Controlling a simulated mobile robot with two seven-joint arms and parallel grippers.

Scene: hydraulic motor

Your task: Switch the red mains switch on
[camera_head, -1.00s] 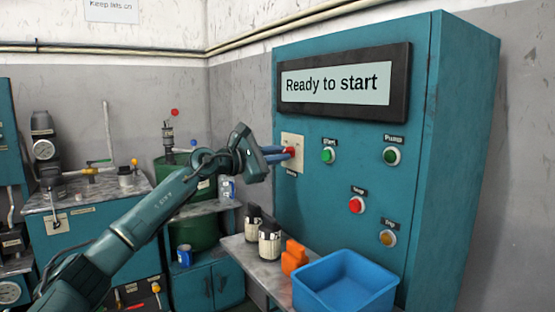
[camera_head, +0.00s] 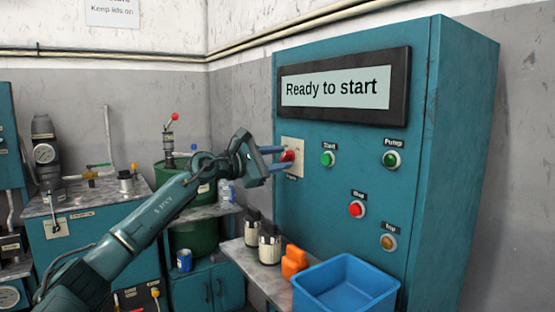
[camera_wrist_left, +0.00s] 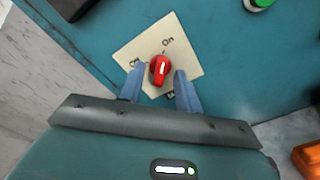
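The red mains switch (camera_head: 288,156) is a knob on a cream plate (camera_head: 298,176) at the left of the teal cabinet's front. In the left wrist view, the knob (camera_wrist_left: 160,70) has a white mark that points up, roughly toward the "On" label (camera_wrist_left: 168,42); the "Off" label (camera_wrist_left: 134,62) lies to its left. My left gripper (camera_head: 281,158) is at the switch, with its blue fingers on either side of the knob. In the left wrist view, its fingers (camera_wrist_left: 159,88) are apart, with a gap to the knob on both sides. My right gripper is not in view.
The cabinet display (camera_head: 335,88) reads "Ready to start". Green, red and amber buttons sit right of the switch. Below, a shelf (camera_head: 240,255) holds dark-topped jars, an orange item (camera_head: 293,262) and a blue bin (camera_head: 345,285). Machinery stands at the left.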

